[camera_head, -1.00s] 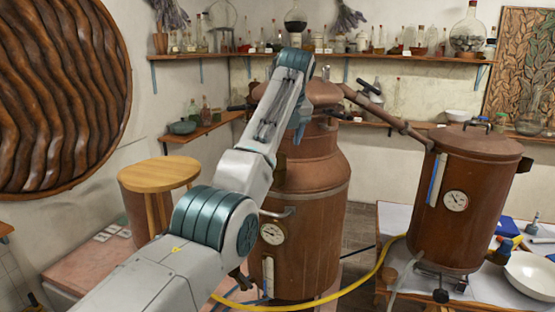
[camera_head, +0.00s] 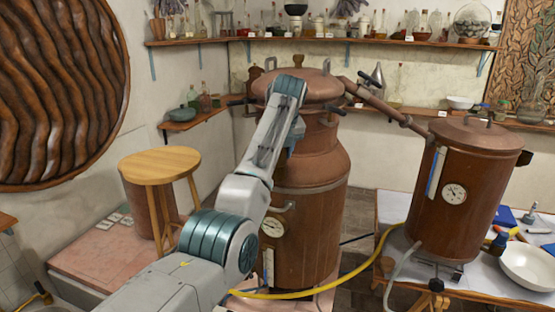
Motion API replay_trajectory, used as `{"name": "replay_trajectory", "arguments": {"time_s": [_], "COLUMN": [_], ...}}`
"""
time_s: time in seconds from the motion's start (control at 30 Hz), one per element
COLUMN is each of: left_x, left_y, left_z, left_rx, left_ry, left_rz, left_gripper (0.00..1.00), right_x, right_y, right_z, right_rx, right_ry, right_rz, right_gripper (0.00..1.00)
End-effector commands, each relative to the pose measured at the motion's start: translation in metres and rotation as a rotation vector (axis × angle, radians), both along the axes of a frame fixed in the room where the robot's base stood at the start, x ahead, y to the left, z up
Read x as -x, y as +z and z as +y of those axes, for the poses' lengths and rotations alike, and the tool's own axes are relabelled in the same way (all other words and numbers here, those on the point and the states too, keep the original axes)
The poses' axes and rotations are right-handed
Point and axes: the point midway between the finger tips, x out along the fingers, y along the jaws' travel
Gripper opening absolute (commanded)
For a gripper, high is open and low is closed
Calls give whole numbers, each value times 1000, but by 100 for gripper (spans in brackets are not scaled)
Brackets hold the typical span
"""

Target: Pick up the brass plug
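I cannot make out a brass plug for certain in the head view. My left arm comes in from the lower left and reaches up in front of the large copper still (camera_head: 316,215). Its far end bends down in front of the still's upper body, and its fingers do not show. The still has a domed copper lid (camera_head: 318,86), a round dial (camera_head: 272,227) and side handles. My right gripper is out of the picture.
A wooden stool (camera_head: 160,160) stands at left. A second copper vessel (camera_head: 460,195) stands on the right table with a white bowl (camera_head: 527,267). A yellow hose (camera_head: 330,291) runs across the front. Shelves (camera_head: 350,40) of glassware line the back wall.

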Motion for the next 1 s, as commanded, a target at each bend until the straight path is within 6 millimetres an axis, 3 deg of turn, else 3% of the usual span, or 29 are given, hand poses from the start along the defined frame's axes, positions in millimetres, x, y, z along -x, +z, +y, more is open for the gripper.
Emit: {"name": "replay_trajectory", "arguments": {"time_s": [0.03,0.17,0.63,1.0], "left_x": [0,0,0,0], "left_y": [0,0,10,53], "left_z": [0,0,0,0], "left_rx": [0,0,-1,-1], "left_ry": [0,0,0,0], "left_rz": [0,0,-2,-4], "left_gripper": [41,17,17,17], "right_x": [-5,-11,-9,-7], "right_y": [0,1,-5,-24], "right_z": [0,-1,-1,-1], "right_rx": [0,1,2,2], "right_ry": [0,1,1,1], "right_rz": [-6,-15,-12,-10], "right_gripper": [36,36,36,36]}}
